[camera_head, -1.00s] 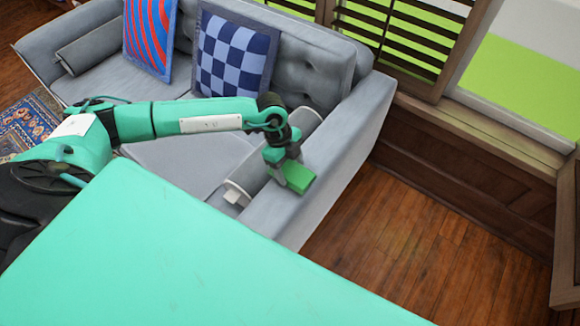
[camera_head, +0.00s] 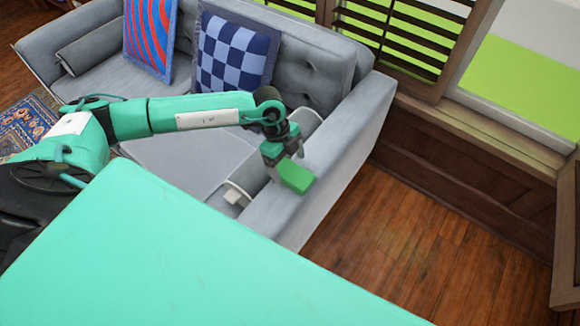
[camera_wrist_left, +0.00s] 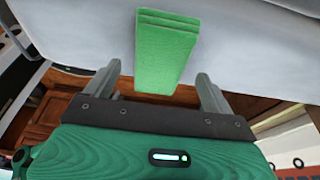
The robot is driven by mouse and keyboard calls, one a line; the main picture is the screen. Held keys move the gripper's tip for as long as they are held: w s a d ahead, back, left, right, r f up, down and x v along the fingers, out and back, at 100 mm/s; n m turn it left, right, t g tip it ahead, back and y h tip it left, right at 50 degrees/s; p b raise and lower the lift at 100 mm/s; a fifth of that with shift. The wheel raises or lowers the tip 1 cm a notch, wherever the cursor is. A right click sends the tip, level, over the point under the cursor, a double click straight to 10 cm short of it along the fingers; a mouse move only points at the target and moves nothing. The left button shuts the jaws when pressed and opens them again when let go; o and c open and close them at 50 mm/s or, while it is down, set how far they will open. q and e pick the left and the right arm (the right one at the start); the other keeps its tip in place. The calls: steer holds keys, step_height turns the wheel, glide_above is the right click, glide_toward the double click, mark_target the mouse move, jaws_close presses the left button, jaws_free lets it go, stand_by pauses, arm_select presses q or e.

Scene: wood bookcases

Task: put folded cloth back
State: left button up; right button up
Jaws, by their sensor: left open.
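The folded cloth (camera_head: 294,177) is a flat green stack of layers. It lies on the near part of the sofa's right armrest (camera_head: 340,160), by the cylindrical bolster. In the left wrist view the cloth (camera_wrist_left: 167,50) rests on the grey upholstery, its near end reaching toward the space between my fingers. My left gripper (camera_head: 283,158) is just beside the cloth in the head view. In the wrist view its two fingers (camera_wrist_left: 160,88) are spread wide, with neither finger touching the cloth. My right gripper is not in view.
The grey sofa (camera_head: 190,150) holds a checkered blue cushion (camera_head: 235,50), a red and blue striped cushion (camera_head: 150,35) and bolsters. Wood panelling and a window stand to the right. Bare wooden floor (camera_head: 420,240) lies right of the sofa.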

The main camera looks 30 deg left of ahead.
arm_select(q)
steer(key=v, duration=0.9)
steer(key=shift+r, duration=0.4)
steer(key=shift+a, duration=0.1)
